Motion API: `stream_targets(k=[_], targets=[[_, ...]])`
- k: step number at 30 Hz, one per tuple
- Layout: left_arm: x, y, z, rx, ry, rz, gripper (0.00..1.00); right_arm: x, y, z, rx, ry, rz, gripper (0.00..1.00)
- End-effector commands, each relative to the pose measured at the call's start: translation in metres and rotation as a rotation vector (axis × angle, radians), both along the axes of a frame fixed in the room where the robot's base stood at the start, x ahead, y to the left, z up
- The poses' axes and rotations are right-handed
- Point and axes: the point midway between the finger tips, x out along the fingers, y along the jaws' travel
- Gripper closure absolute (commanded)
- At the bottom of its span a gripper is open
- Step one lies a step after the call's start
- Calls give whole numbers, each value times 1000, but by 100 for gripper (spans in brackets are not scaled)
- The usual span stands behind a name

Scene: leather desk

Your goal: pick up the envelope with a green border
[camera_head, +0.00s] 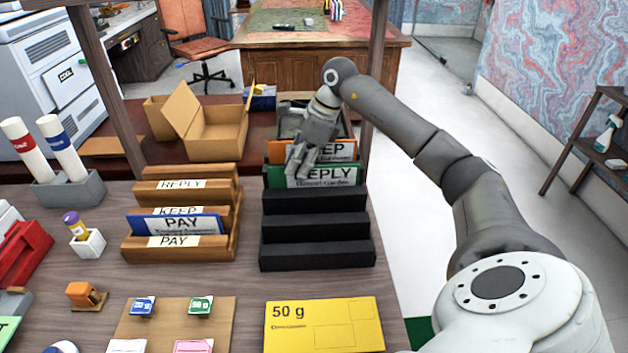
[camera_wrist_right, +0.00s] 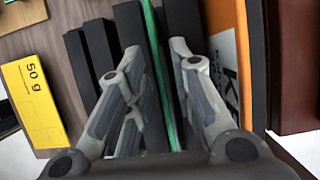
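The green-bordered envelope (camera_head: 338,178), marked REPLY, stands upright in the rear part of the black stepped rack (camera_head: 318,256). In the right wrist view the green envelope (camera_wrist_right: 158,70) shows edge-on as a thin green strip. My right gripper (camera_head: 298,170) is over the left part of this envelope, pointing down. In the wrist view the fingers of my right gripper (camera_wrist_right: 157,50) are apart, one on each side of the green strip, with gaps visible. The fingers hide part of the envelope's left side. My left gripper is out of view.
An orange envelope (camera_head: 345,150) stands just behind the green one. A wooden rack (camera_head: 226,245) with a blue PAY envelope (camera_head: 160,224) is to the left. A yellow 50 g package (camera_head: 310,325) lies in front. A wooden post (camera_head: 372,80) stands close to my right arm.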

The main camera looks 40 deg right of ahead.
Motion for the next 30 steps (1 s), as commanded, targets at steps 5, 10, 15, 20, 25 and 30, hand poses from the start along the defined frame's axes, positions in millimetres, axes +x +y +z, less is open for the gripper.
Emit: stream_targets(k=[5,10,15,20,25,30], targets=[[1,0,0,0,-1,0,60,0,0,-1,0,2,1,100],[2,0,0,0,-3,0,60,0,0,-1,0,2,1,100],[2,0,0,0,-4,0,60,0,0,0,0,2,1,100],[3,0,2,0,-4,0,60,0,1,4,2,1,1,100],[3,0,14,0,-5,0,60,-5,0,20,-1,1,-2,100],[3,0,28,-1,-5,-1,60,-8,0,39,-1,1,-3,100]])
